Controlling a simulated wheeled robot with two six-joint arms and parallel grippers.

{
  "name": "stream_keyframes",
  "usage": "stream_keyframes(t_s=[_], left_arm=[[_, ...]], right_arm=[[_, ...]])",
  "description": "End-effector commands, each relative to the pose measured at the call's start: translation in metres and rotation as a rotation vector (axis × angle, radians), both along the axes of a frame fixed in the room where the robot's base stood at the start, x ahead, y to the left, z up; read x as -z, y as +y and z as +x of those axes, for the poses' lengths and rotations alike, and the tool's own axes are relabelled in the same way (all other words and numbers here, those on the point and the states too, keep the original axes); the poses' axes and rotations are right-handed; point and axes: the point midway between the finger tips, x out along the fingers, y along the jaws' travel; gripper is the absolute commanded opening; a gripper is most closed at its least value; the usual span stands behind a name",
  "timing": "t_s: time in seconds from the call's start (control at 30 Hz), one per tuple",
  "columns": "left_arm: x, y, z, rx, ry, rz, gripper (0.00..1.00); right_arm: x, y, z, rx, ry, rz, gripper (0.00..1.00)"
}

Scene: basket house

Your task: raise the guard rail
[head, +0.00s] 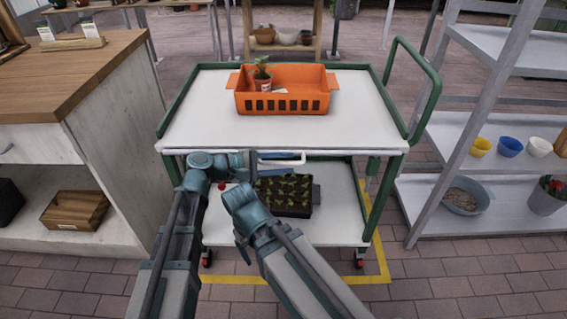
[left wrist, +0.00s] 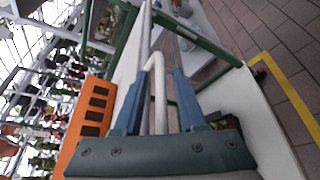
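The white bar that I take for the guard rail (head: 287,162) is low along the near edge of the cart's white top (head: 285,132). In the left wrist view its bent white bar (left wrist: 160,95) runs between the two blue fingers of my left gripper (left wrist: 163,72). Gaps show on both sides of the bar, so the fingers look open around it. In the head view my left gripper (head: 258,161) is at the left end of the bar, partly hidden by its own wrist. My right arm's links cross the front; I make out no right gripper.
An orange basket (head: 283,103) with a potted plant stands on the cart's top. A black seedling tray (head: 290,209) sits on its lower shelf. A wooden-topped counter (head: 75,75) stands left, and grey shelves (head: 500,128) stand right. A yellow line marks the floor.

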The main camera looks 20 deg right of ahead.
Motion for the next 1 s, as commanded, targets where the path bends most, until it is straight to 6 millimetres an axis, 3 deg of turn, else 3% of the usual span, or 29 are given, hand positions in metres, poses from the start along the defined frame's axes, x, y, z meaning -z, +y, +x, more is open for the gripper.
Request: stream_keyframes(t_s=[0.03, 0.2, 1.0], left_arm=[[0.0001, 0.0001, -0.0001, 0.000, 0.000, 0.000, 0.28], [0.0000, 0.0002, -0.0001, 0.000, 0.000, 0.000, 0.00], [0.0002, 0.0004, -0.0002, 0.001, 0.000, 0.001, 0.00]], right_arm=[[0.0000, 0.0000, 0.0000, 0.000, 0.000, 0.000, 0.81], [0.0000, 0.0000, 0.0000, 0.000, 0.000, 0.000, 0.81], [0.0001, 0.0000, 0.0000, 0.000, 0.000, 0.000, 0.81]])
